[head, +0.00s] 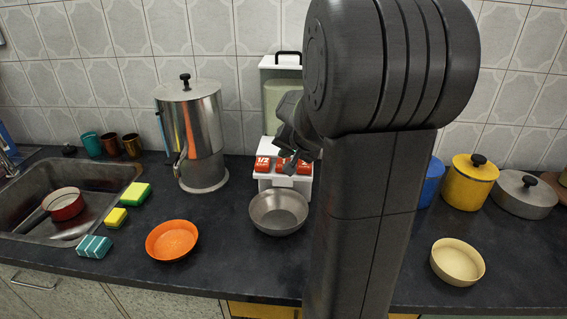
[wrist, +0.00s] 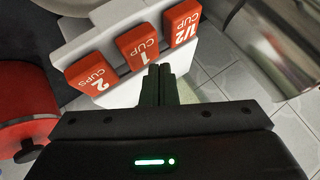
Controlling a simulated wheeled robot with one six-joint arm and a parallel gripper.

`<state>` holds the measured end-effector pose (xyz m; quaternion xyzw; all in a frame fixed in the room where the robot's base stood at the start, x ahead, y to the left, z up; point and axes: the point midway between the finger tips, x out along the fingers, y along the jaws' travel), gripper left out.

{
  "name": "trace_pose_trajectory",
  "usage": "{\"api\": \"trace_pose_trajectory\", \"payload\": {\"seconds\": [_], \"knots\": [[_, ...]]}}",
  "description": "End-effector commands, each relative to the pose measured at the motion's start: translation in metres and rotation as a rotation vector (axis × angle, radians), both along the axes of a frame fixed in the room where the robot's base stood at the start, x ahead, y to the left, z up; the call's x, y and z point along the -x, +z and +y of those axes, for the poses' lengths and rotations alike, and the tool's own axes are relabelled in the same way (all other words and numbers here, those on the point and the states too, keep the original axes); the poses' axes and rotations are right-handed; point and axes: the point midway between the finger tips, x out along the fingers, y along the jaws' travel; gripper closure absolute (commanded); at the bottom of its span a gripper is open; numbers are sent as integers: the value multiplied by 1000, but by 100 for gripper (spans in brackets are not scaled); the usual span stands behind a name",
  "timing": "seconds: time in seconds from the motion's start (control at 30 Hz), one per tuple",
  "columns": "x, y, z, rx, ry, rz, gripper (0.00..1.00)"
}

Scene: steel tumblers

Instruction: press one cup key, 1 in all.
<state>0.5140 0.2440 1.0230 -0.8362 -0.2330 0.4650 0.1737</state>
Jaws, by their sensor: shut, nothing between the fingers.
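A white dispenser (head: 267,183) stands against the wall, with a row of red keys on its front ledge. In the wrist view the keys read "1/2 CUP" (wrist: 181,22), "1 CUP" (wrist: 138,47) and "2 CUPS" (wrist: 91,75), upside down. In the head view the 1/2 key (head: 262,163) is clear at the left; my gripper partly covers the others. My gripper (wrist: 159,72) is shut and empty, its tips beside the lower right edge of the 1 CUP key. I cannot tell whether they touch it. My gripper (head: 289,163) also shows over the ledge in the head view.
A steel bowl (head: 279,213) sits below the dispenser. A tall steel urn (head: 191,135) stands to the left, an orange bowl (head: 172,240) in front of it. A red pot (wrist: 28,95) shows at the wrist view's left. My arm hides the counter right of the dispenser.

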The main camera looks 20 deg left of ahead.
Motion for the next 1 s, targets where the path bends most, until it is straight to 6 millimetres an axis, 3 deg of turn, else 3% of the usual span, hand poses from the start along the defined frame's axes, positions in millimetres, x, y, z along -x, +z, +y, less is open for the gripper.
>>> {"api": "trace_pose_trajectory", "payload": {"seconds": [1.0], "knots": [[0,-13,0,0,0,0,100]]}}
